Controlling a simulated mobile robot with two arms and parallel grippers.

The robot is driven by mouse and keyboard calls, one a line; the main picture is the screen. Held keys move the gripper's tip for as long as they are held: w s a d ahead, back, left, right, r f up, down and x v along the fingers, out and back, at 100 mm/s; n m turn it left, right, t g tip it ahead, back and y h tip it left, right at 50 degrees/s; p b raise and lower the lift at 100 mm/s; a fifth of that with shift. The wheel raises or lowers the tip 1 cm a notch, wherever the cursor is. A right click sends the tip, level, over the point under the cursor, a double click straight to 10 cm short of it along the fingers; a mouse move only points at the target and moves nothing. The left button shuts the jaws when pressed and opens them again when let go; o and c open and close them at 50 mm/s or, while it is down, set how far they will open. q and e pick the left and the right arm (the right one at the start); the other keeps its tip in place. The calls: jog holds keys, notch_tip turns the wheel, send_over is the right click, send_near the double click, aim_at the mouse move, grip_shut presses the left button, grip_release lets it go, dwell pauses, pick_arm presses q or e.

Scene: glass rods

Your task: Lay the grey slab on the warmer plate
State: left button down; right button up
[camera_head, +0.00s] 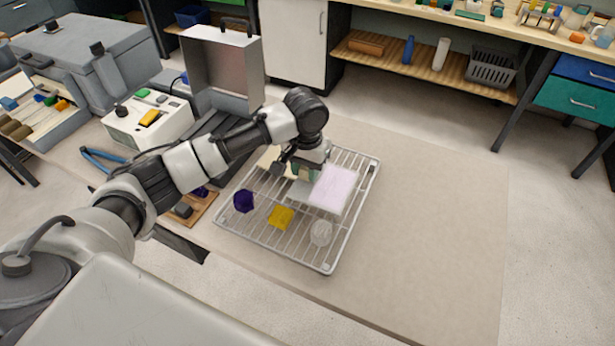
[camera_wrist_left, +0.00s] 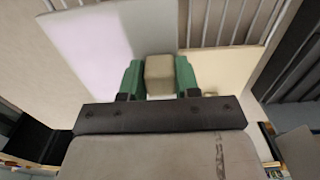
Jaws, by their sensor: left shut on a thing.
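My left gripper (camera_head: 303,172) points down over the wire rack. In the left wrist view, its green fingers (camera_wrist_left: 159,78) are shut on a small tan block (camera_wrist_left: 159,72). A pale slab (camera_head: 334,188) lies under and beside the gripper; it looks lilac-white in the light and grey near the fingers, perhaps from shade. It also shows in the wrist view (camera_wrist_left: 90,45). I cannot tell whether the tan block is part of this slab or whether the slab touches the rack. A cream slab (camera_wrist_left: 228,66) is beside it. I cannot pick out the warmer plate for sure. My right gripper is not in view.
The wire rack (camera_head: 350,229) also bears a purple piece (camera_head: 243,201), a yellow piece (camera_head: 281,217) and a clear round piece (camera_head: 321,233). A white box with buttons (camera_head: 148,122) and an open grey case (camera_head: 222,68) stand at left. The beige surface (camera_head: 430,230) right of the rack is clear.

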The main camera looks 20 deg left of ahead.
aim_at(307, 180)
pick_arm(q)
jog(key=shift+w+f, duration=0.25)
jog(key=shift+w, duration=0.1)
jog(key=shift+f+p, duration=0.35)
jog(key=shift+f, duration=1.6)
jog(key=shift+f, duration=0.1)
jog(key=c, duration=0.8)
grip_release()
